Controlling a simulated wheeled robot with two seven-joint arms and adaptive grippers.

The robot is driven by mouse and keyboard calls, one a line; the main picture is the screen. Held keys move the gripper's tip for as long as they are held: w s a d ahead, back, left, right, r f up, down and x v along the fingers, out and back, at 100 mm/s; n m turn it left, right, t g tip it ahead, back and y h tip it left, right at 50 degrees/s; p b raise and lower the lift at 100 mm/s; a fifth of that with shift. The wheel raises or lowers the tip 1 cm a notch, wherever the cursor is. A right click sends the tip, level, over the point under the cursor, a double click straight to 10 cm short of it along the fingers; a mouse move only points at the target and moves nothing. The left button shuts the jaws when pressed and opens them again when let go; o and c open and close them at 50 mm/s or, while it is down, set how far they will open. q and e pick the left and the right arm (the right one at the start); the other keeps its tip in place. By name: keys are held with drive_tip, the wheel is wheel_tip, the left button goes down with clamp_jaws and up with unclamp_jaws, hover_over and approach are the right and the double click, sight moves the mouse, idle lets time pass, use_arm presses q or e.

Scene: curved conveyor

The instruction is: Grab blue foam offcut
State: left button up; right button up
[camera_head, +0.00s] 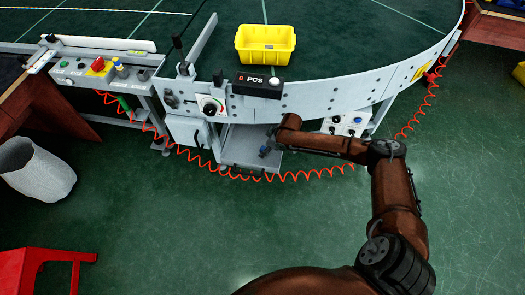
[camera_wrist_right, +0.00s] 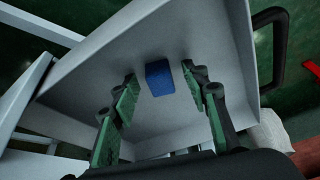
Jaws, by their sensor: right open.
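The blue foam offcut (camera_wrist_right: 159,78) is a small blue block lying on a light grey tray-like shelf (camera_wrist_right: 185,115) in the right wrist view. My right gripper (camera_wrist_right: 161,84) is open, with its green-padded fingers on either side of the line to the offcut. The offcut appears just beyond the fingertips, and I see no contact. In the head view, my right gripper (camera_head: 270,146) reaches to the low shelf (camera_head: 238,152) under the conveyor. A small blue patch there (camera_head: 264,151) seems to be the offcut, partly hidden. My left gripper is out of view.
The curved green conveyor (camera_head: 340,38) with its grey side frame stands above the shelf. A yellow bin (camera_head: 266,58) sits on it. A coiled orange hose (camera_head: 320,172) runs along the front. A grey waste bin (camera_head: 38,172) and red stool (camera_head: 35,262) stand left. Open floor lies in front.

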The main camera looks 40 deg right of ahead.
drive_tip(key=shift+c, duration=0.4)
drive_tip(key=c, duration=0.7)
drive_tip(key=shift+c, duration=0.4)
drive_tip(key=shift+r, duration=0.1)
